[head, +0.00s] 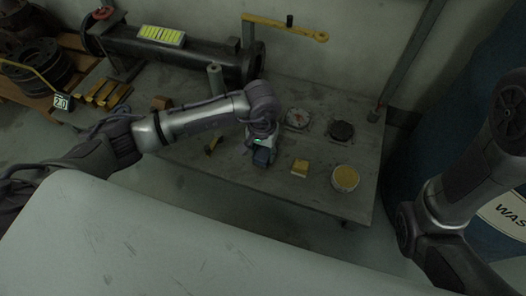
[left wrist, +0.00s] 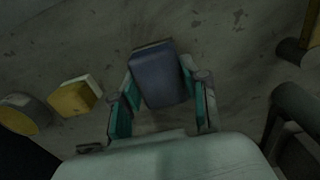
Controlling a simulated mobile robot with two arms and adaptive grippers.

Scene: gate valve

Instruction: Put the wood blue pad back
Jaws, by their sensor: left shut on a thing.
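My left gripper (head: 262,146) is shut on the blue pad (head: 262,158), low over the front middle of the grey workbench (head: 225,172). In the left wrist view the dark blue pad (left wrist: 158,76) sits between the two teal-lined fingers of the left gripper (left wrist: 162,100). I cannot tell whether the pad touches the bench top. My right arm shows at the right of the head view, but its gripper is out of the picture.
A yellow and white block (head: 300,168) and a round tin with a yellow top (head: 346,178) are right of the pad. Behind them are a round gauge-like part (head: 297,118) and a black disc (head: 341,130). A dark flanged pipe (head: 180,50) lies along the back.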

